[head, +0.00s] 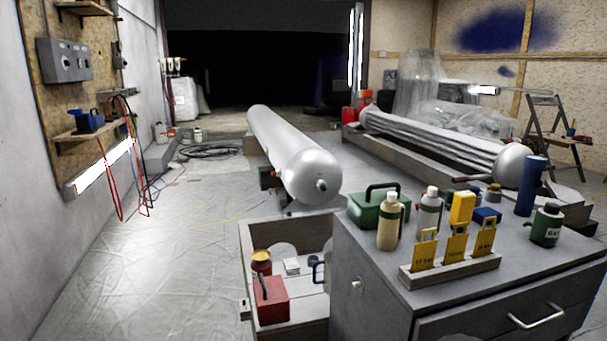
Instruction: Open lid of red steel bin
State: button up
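A red box-shaped container (271,304) with a dark handle on its top stands in the open wooden tray at the lower middle; its top looks closed. Farther back, by the wall corner, stands a small red container (348,115) with an orange-red one (365,97) beside it. I cannot tell for sure which of these is the red steel bin, and the far ones are too small to show a lid clearly. My gripper is not in this view.
A grey drawer cabinet (385,320) at lower right carries bottles, a green case (378,207) and yellow cards in a holder. The wooden tray (243,262) adjoins it. A long white cylinder (290,150) lies mid-room. The sheeted floor (150,255) at left is clear.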

aim_at(269, 291)
jog(key=i+j+z, duration=0.1)
jog(key=i+j, duration=0.3)
jog(key=j, duration=0.25)
jog(key=i+j+z, duration=0.15)
jog(key=i+j, duration=0.25)
jog(key=j, duration=0.25)
jog(key=i+j+z, duration=0.15)
jog(key=j, duration=0.2)
jog(key=i+j+z, duration=0.1)
jog(key=j, duration=0.25)
jog(key=i+j, duration=0.25)
jog(key=i+j+z, duration=0.15)
jog(key=j, duration=0.35)
